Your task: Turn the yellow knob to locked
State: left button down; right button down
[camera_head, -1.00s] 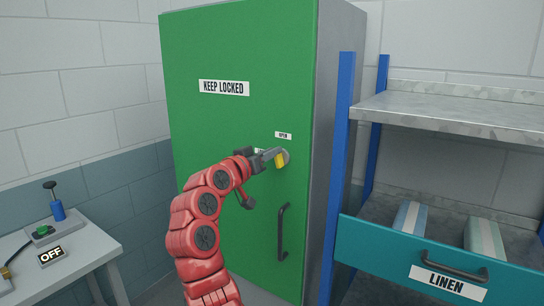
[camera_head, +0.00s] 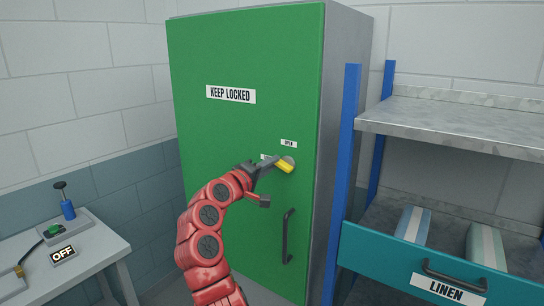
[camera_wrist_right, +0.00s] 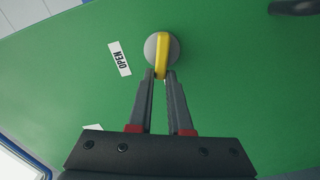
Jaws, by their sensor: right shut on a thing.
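The yellow knob (camera_head: 285,168) sits on a round grey plate on the green cabinet door (camera_head: 245,60). An "OPEN" label (camera_head: 289,143) is just above it in the head view. A second label (camera_head: 264,157) to its left is mostly hidden by my gripper. In the right wrist view the knob's yellow bar (camera_wrist_right: 162,50) lies in line with my fingers, and the "OPEN" label (camera_wrist_right: 120,59) is beside it. My right gripper (camera_head: 275,164) reaches in from the left; its fingertips (camera_wrist_right: 161,75) are shut on the near end of the bar. My left gripper is out of view.
A black door handle (camera_head: 287,236) is below the knob. A shelf unit with a blue post (camera_head: 345,170) and a teal "LINEN" drawer (camera_head: 400,255), pulled out, stands at the right. A small table (camera_head: 95,262) with an "OFF" sign is at the left.

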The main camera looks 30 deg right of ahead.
jog(key=n+p, duration=0.1)
jog(key=n, duration=0.1)
jog(key=n+p, duration=0.2)
jog(key=shift+w+f, duration=0.1)
jog(key=shift+f, duration=0.4)
jog(key=c, duration=0.8)
grip_release()
jog(key=shift+c, duration=0.2)
